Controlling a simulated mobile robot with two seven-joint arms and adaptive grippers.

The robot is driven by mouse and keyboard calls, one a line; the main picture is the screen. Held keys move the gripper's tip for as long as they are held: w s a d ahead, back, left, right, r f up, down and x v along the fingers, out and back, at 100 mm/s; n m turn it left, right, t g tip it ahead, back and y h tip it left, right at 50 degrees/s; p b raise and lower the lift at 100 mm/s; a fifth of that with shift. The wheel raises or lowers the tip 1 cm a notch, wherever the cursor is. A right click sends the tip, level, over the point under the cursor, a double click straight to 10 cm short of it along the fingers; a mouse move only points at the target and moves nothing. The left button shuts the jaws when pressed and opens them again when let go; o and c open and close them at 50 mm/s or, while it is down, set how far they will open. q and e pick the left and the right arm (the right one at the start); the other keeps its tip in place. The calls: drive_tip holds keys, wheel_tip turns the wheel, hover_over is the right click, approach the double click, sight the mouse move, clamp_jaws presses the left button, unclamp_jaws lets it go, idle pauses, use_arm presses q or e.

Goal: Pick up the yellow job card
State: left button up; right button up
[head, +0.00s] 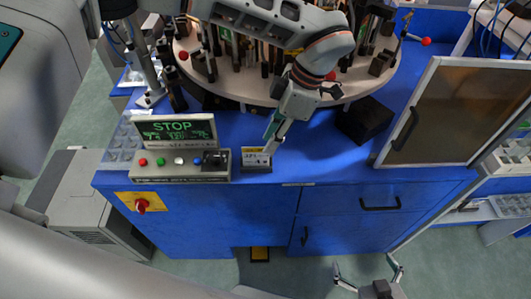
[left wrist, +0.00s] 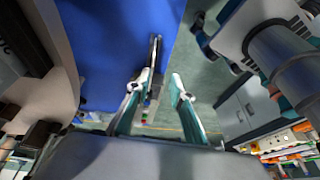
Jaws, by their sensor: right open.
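A small card with a yellowish top edge and dark print (head: 257,157) stands in a dark holder (head: 257,168) at the table's front edge, right of the control box. My left gripper (head: 271,138) points down just behind and above it. In the left wrist view its fingers (left wrist: 162,82) are apart, with floor visible between them. A thin upright edge beside the left fingertip there is too unclear to name. My right gripper (head: 367,270) is open and empty, low in front of the cabinet.
A control box (head: 180,166) with a STOP display (head: 173,130) stands left of the card. A round turntable (head: 225,88) crowded with tooling lies behind. A black block (head: 365,120) and a framed panel (head: 455,110) are at right. Blue tabletop between card and panel is clear.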

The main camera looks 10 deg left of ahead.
sight(256, 150)
use_arm(q)
drive_tip(key=shift+y, duration=0.3)
drive_tip(key=a+f, duration=0.1)
drive_tip(key=f, duration=0.1)
drive_tip(key=a+f, duration=0.3)
drive_tip(key=f, duration=0.1)
drive_tip(key=shift+a+p, duration=0.15)
drive_tip(key=shift+p, duration=0.25)
clamp_jaws()
